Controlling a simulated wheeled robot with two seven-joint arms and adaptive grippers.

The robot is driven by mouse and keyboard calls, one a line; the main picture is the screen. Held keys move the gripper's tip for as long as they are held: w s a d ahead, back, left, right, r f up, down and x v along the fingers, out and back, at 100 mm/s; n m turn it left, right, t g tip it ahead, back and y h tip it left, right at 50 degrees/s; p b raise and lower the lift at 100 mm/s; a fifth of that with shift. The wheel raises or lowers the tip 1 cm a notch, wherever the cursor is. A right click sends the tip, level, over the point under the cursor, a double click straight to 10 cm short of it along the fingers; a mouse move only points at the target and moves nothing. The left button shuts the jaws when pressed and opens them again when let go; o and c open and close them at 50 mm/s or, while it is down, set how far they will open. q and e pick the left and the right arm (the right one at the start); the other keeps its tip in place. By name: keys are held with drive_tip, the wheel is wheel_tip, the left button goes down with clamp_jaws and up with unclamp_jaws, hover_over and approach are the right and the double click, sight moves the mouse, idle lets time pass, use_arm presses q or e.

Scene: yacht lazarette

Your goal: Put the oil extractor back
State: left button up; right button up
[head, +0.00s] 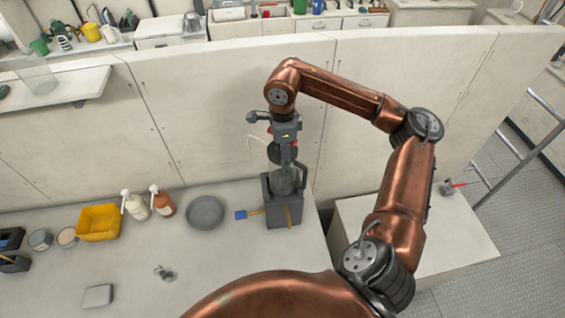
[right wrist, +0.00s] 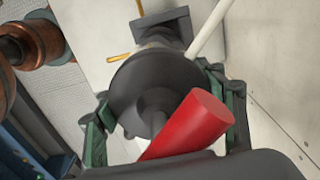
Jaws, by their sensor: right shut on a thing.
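The oil extractor is a grey canister (head: 287,180) with a dark round top (right wrist: 150,90), a red handle (right wrist: 195,125) and a pale tube (right wrist: 210,30). My right gripper (head: 284,150) is above the bench, shut around its top; in the right wrist view the green-padded fingers (right wrist: 160,110) lie on either side. The canister's lower end is at the mouth of an open dark grey box (head: 272,215) on the bench; whether it rests on the bottom is hidden. The box also shows in the right wrist view (right wrist: 165,24). My left gripper is not in view.
Left of the box are a blue-ended tool (head: 241,215), a grey bowl (head: 205,213), two pump bottles (head: 135,206) and a yellow bin (head: 98,223). A pale panel wall (head: 220,105) stands close behind. The bench front is mostly clear.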

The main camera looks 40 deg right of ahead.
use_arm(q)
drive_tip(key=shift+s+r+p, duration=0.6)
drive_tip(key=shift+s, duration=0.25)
use_arm(e)
wheel_tip(320, 180, down, 3)
drive_tip(key=shift+s, duration=0.1)
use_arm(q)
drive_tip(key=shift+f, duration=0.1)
use_arm(e)
drive_tip(key=shift+f, duration=0.2)
drive_tip(key=o, duration=2.1)
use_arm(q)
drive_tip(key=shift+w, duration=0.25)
use_arm(e)
drive_tip(key=shift+r, duration=0.15)
